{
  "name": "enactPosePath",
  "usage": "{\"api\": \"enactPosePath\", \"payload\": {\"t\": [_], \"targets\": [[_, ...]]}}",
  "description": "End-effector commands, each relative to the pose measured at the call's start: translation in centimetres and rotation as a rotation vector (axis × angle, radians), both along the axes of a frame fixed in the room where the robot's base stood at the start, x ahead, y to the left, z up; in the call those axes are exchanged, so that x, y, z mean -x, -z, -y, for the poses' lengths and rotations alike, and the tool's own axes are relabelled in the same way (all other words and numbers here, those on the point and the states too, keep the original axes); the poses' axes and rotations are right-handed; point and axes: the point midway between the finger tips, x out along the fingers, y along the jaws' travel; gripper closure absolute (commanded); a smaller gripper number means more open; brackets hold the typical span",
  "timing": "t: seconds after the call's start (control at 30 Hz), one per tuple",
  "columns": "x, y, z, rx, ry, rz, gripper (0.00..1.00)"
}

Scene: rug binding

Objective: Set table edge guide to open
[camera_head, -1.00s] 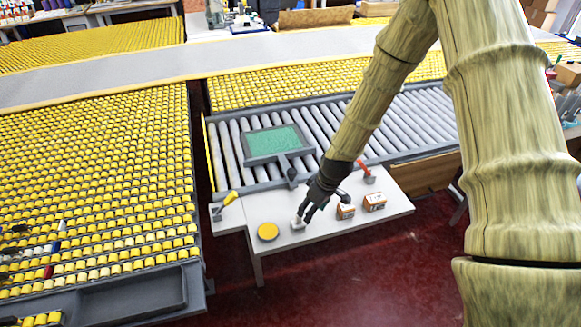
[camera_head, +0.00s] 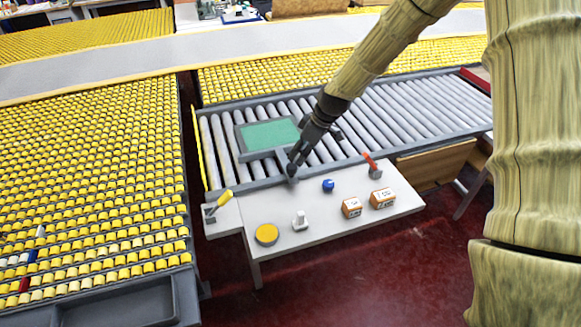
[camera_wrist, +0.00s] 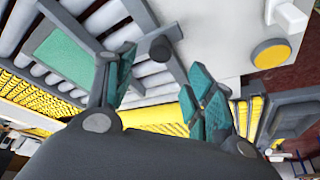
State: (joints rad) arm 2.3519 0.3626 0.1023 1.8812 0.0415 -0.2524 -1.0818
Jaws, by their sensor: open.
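A grey frame with a green panel (camera_head: 270,135) lies over the rollers; I take it for the edge guide, though no label shows. A grey arm with a round dark knob runs from it toward the white table (camera_head: 330,222). The green panel (camera_wrist: 65,55) and the knob (camera_wrist: 160,47) also show in the wrist view. My gripper (camera_head: 292,172) is at the knob end, at the table's back edge. In the wrist view my gripper (camera_wrist: 162,78) is open, its teal fingers apart with the knob just beyond the gap. Contact cannot be told.
On the table are a yellow disc (camera_head: 266,234), a white switch-like piece (camera_head: 300,221), a blue knob (camera_head: 328,185), two orange-white boxes (camera_head: 352,207) (camera_head: 382,198) and a red lever (camera_head: 371,162). A yellow lever (camera_head: 220,203) stands at the left corner. Rollers (camera_head: 400,112) lie behind.

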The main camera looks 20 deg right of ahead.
Motion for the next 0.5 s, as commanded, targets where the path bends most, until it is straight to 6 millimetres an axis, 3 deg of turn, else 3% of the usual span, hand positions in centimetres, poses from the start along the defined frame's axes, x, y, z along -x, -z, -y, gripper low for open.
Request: {"api": "enactPosePath", "payload": {"t": [0.5], "targets": [[-1.5, 5.3, -1.8, 0.0, -0.001, -0.003, 0.46]]}}
